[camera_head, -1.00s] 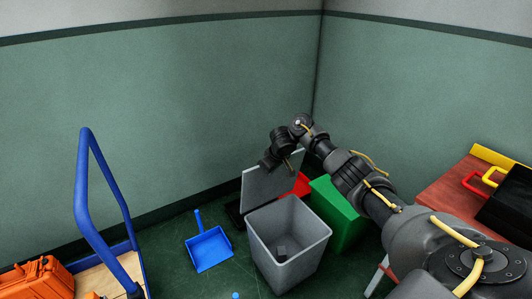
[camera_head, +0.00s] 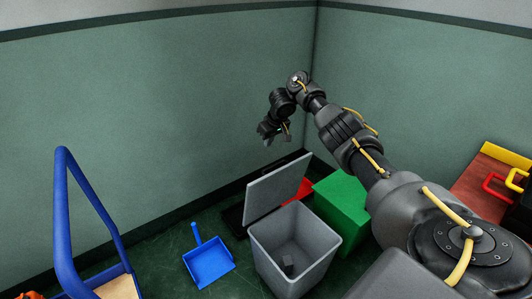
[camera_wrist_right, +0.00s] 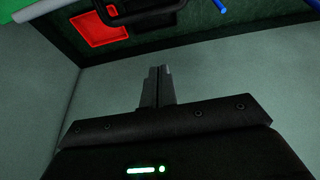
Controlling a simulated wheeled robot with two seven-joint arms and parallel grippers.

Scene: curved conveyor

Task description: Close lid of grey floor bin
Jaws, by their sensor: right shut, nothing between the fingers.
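The grey floor bin (camera_head: 296,248) stands on the green floor with its top open. A small dark item lies inside it. Its grey lid (camera_head: 277,188) stands tilted up along the back rim. My right gripper (camera_head: 267,139) is above and slightly left of the lid, apart from it, near the wall corner. In the right wrist view its fingers (camera_wrist_right: 156,86) are together with nothing between them. A grey strip at the top left of that view is cut off, and I cannot tell what it is. My left gripper is not in view.
A blue dustpan (camera_head: 209,259) lies to the left. A blue-handled cart (camera_head: 62,220) is at far left. A red-brown table (camera_head: 478,182) is at right.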

